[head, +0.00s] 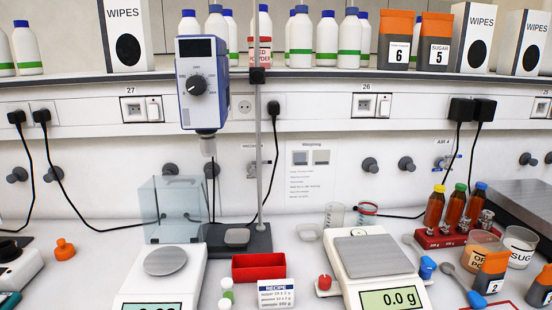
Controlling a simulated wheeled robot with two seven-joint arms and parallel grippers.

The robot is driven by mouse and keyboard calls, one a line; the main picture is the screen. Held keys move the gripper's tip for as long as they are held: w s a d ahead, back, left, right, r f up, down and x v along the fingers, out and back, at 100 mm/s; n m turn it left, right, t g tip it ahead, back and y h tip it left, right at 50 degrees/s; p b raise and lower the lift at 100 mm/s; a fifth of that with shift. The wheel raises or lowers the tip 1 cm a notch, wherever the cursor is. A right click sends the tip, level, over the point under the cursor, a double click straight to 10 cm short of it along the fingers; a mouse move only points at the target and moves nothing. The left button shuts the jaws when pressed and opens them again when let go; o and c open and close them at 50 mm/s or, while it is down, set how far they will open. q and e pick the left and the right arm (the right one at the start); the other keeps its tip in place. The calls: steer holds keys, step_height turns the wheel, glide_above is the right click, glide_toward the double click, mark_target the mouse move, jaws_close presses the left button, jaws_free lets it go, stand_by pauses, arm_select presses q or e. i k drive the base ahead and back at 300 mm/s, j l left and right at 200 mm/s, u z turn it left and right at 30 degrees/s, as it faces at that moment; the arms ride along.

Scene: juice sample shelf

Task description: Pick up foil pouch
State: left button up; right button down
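Several foil pouches with orange tops and dark grey bodies are in the head view. A pouch marked 2 (491,273) stands on the bench at the lower right. Another pouch (541,289) beside it is cut off by the right edge. Neither of my grippers is in view.
White bottles (327,38) and wipes boxes (125,35) line the shelf (100,80). The bench holds a balance (372,255) reading 0.0 g, a second balance (165,262), a stirrer (203,83), a red tray (258,267) and a red rack (440,238) of amber vials.

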mark_target(489, 281)
steer(key=z, duration=1.5)
steer(key=u, duration=0.85)
steer(key=i+l+u, duration=0.1)
steer(key=l+u, duration=0.25)
steer(key=i+l+u, duration=0.1)
steer(key=l+u, duration=0.8)
steer(key=l, duration=1.1)
